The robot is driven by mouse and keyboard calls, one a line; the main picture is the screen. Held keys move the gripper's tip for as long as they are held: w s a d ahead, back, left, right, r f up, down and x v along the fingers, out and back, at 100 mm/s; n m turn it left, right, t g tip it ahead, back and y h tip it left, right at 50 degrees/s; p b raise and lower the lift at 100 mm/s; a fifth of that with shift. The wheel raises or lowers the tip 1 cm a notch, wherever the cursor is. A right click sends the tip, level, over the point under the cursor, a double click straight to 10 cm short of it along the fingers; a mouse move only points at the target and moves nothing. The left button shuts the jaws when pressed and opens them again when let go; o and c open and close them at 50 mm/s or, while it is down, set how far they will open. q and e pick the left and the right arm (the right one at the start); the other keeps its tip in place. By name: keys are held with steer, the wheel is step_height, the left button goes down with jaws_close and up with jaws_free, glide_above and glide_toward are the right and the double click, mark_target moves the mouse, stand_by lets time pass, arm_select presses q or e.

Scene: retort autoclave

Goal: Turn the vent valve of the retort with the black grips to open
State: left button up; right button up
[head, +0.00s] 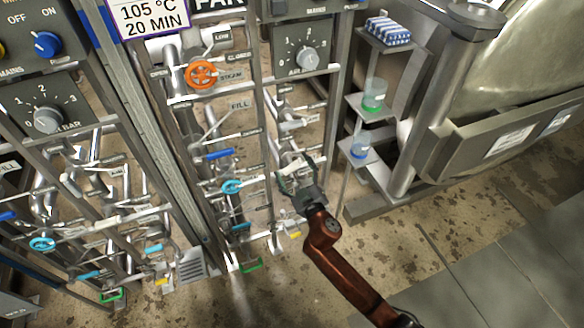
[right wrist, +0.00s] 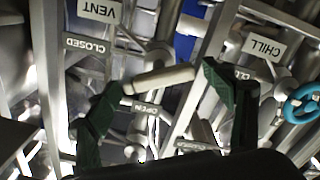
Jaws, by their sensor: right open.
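My right gripper (head: 297,178) is open at the lower right part of the middle valve panel. In the right wrist view its two dark green fingers (right wrist: 166,79) are spread on either side of a pale lever handle (right wrist: 158,80). The handle's ends lie close to the fingertips; I cannot tell whether they touch. An upside-down VENT label (right wrist: 98,10) and a CLOSED plate (right wrist: 88,46) are above the handle, and an OPEN plate (right wrist: 138,108) is below it. Black grips on a retort cannot be made out. My left gripper is out of view.
A CHILL label (right wrist: 265,45) and a blue wheel (right wrist: 303,101) are right of the fingers. Pipes crowd the panel around an orange wheel (head: 201,75). Shelves with a green-based beaker (head: 374,95) and a blue-based bottle (head: 360,146) stand to the right. Floor is clear at lower right.

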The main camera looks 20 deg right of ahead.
steer(key=shift+c, duration=0.3)
steer(key=c, duration=1.1)
steer(key=n+p, duration=0.2)
steer(key=n, duration=0.4)
steer(key=shift+a, duration=0.15)
steer(key=n+p, duration=0.1)
steer(key=n, duration=0.1)
steer(key=shift+f+n, duration=0.15)
steer(key=shift+n, duration=0.15)
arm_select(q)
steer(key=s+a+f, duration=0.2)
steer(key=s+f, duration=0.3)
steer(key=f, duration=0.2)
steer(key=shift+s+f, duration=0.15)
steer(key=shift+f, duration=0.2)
arm_select(e)
steer(key=shift+f+n, duration=0.15)
steer(key=shift+n, duration=1.45)
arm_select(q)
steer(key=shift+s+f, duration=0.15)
